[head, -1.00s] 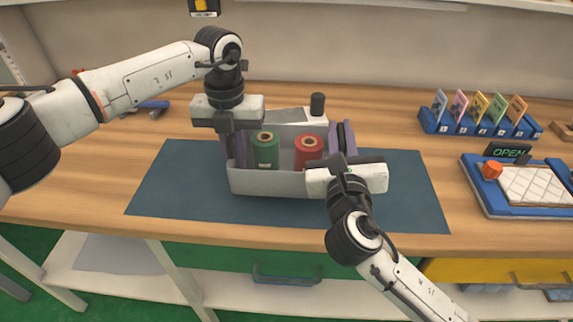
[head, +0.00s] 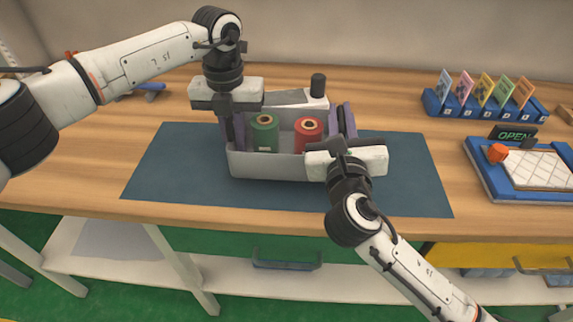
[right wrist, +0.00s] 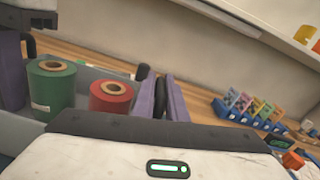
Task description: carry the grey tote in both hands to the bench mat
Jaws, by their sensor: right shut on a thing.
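The grey tote (head: 268,167) stands upright over the blue-grey bench mat (head: 165,180); I cannot tell if its base touches the mat. It holds a green roll (head: 263,136) and a red roll (head: 307,133), which also show in the right wrist view. Purple padded parts (head: 349,120) are at its two ends. My right gripper (head: 343,136) is at the right end, shut on the tote; its fingertips are mostly hidden. My left gripper (head: 229,124) reaches down at the left end beside the purple part, and its fingers are too hidden to tell their state.
A grey-white device (head: 315,102) with a black knob stands close behind the tote. A blue rack of coloured cards (head: 480,108) and a blue tray with a white quilted pad (head: 535,168) are at the right. The mat is bare left and right of the tote.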

